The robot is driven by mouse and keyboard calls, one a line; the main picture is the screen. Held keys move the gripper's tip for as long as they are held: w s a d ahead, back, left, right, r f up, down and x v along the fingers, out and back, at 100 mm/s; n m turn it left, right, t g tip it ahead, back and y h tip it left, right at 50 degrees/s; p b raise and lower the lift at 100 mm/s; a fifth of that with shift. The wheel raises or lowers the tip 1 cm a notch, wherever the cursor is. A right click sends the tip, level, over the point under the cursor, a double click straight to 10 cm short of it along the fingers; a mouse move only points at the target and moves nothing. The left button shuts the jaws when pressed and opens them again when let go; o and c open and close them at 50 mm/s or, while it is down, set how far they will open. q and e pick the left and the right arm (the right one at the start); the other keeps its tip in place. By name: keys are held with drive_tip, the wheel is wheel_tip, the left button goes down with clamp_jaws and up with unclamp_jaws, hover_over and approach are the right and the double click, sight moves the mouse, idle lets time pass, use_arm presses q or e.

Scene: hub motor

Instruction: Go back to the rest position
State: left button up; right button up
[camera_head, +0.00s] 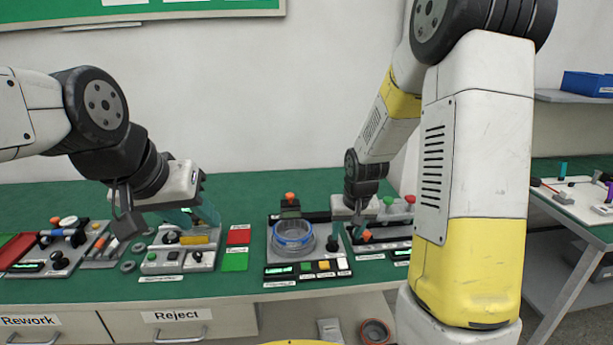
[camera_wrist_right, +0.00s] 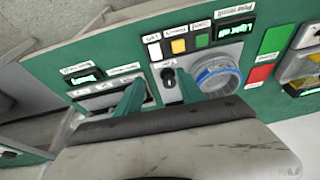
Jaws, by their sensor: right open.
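My right gripper (camera_head: 345,237) is over the right side of the green table, beside the station with the blue-ringed round holder (camera_head: 293,235). In the right wrist view its two teal fingers (camera_wrist_right: 160,95) stand apart with nothing between them; the blue-ringed holder (camera_wrist_right: 217,76) is to their right. My left gripper (camera_head: 193,214) hangs above the grey station with a yellow part (camera_head: 195,240). Its teal fingers look spread apart, and I see nothing held between them. The fingertips' exact height above that station is hard to tell.
Red and green pads (camera_head: 236,236) lie between the stations. More stations fill the table's left end (camera_head: 60,245). Drawers labelled Rework and Reject (camera_head: 178,318) are below the front edge. A second table (camera_head: 575,200) and a shelf with a blue bin (camera_head: 588,84) stand at right.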

drive_tip(key=s+a+r+t+y, duration=0.1)
drive_tip(key=s+a+r+t, duration=0.1)
drive_tip(key=s+r, duration=1.9)
drive_tip(key=shift+s+t+y, duration=0.15)
drive_tip(key=shift+t+y, duration=0.15)
drive_tip(key=shift+y, duration=0.1)
